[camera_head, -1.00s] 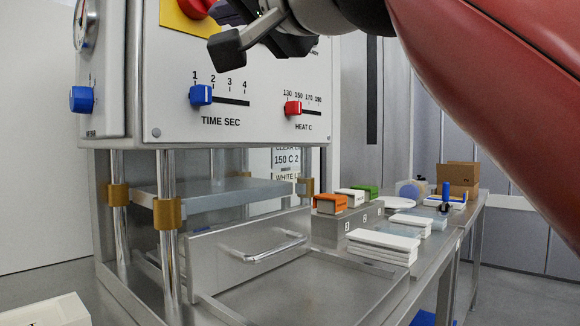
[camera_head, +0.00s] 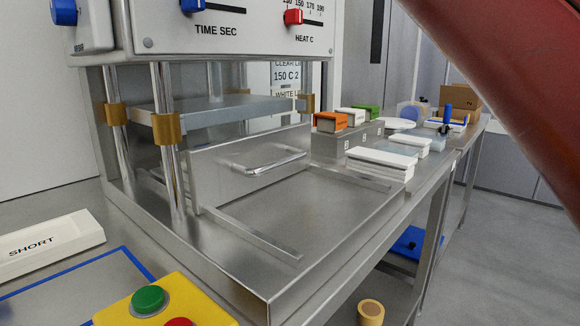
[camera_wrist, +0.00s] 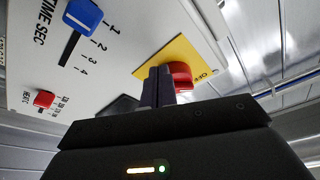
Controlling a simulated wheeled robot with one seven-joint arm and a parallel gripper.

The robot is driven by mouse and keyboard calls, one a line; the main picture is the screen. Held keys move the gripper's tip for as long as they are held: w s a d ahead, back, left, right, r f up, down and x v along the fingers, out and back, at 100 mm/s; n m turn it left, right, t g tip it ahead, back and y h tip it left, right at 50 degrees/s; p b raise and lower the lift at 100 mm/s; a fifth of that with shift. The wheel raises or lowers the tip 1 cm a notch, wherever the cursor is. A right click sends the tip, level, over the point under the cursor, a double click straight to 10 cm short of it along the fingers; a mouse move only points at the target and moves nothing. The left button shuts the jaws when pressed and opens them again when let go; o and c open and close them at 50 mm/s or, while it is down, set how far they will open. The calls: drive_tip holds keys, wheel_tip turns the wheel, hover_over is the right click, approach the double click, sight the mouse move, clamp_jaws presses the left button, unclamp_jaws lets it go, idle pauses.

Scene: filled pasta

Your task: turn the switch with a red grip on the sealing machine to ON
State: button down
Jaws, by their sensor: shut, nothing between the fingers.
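The red grip (camera_wrist: 180,75) of the switch sits on a yellow plate (camera_wrist: 172,54) on the sealing machine's front panel, in the wrist view. Lettering on the plate beside the grip seems to read OFF. My gripper (camera_wrist: 157,72) is shut and empty, its dark fingertips in front of the plate, just left of the red grip in the picture. The fingers cover part of the plate and grip, and I cannot tell whether they touch the grip. In the head view the machine (camera_head: 235,32) shows only its lower panel; the switch and my gripper are out of that view.
Near the switch are a blue TIME SEC slider (camera_wrist: 82,18) and a red HEAT C slider (camera_wrist: 43,98). Below the panel are a press plate and a drawer with a handle (camera_head: 268,162). A yellow box (camera_head: 165,306) with green and red buttons stands in front.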

drive_tip(key=shift+r+p, duration=0.55)
idle(0.4)
drive_tip(key=shift+s+a+r, duration=0.1)
drive_tip(key=shift+s+a, duration=0.1)
drive_tip(key=shift+s, duration=0.05)
idle(0.5)
drive_tip(key=shift+s+a+r, duration=0.35)
drive_tip(key=shift+s+r, duration=0.05)
drive_tip(key=shift+s, duration=0.05)
drive_tip(key=shift+a+r, duration=0.1)
idle(0.4)
drive_tip(key=shift+s, duration=0.15)
drive_tip(key=v, duration=0.2)
drive_tip(key=b+v, duration=0.1)
drive_tip(key=v, duration=0.3)
drive_tip(key=shift+r+b, duration=0.3)
drive_tip(key=shift+r, duration=0.05)
